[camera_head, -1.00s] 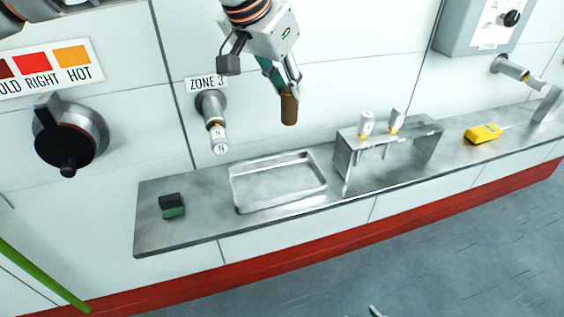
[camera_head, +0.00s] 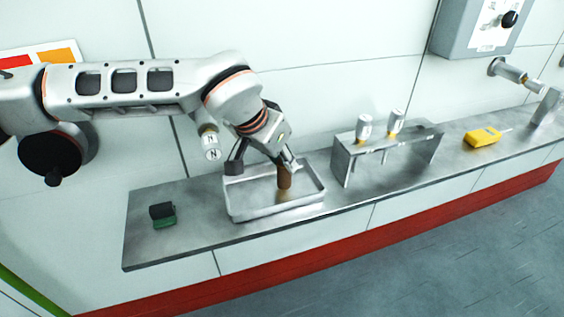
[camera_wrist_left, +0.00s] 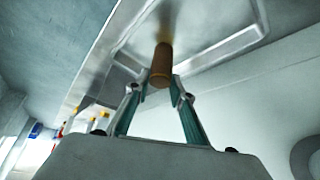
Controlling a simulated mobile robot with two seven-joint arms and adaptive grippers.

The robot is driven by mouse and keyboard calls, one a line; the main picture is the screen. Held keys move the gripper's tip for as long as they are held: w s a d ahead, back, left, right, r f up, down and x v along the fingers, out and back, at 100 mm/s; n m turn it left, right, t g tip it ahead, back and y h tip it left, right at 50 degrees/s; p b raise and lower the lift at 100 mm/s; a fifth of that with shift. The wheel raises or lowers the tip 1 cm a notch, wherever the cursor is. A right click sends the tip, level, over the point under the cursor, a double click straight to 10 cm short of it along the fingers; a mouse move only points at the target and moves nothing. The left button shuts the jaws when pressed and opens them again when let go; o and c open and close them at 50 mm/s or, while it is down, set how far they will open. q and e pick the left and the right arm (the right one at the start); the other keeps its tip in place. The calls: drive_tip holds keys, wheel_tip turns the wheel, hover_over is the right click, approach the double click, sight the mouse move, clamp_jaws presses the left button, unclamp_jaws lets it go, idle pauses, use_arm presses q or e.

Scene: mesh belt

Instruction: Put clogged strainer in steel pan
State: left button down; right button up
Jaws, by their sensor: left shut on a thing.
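The clogged strainer (camera_head: 284,178) is a brown cylinder held upright in my left gripper (camera_head: 287,164). In the head view it is over the inside of the steel pan (camera_head: 276,210), a shallow rectangular tray on the shelf. In the left wrist view the strainer (camera_wrist_left: 162,62) sits between the two fingertips (camera_wrist_left: 160,88), with the pan (camera_wrist_left: 222,50) behind it. I cannot tell whether the strainer's lower end touches the pan floor. My right gripper is in neither view.
A steel shelf (camera_head: 190,240) runs along the wall. A black and green sponge (camera_head: 162,215) lies left of the pan. A steel rack (camera_head: 392,150) with two white-capped strainers stands right of it, then a yellow meter (camera_head: 482,137). A wall nozzle (camera_head: 210,145) is behind the pan.

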use_arm(q)
drive_tip(key=shift+f, duration=0.45)
drive_tip(key=shift+r, duration=0.1)
drive_tip(key=c, duration=1.8)
unclamp_jaws()
drive_tip(key=shift+o, duration=0.2)
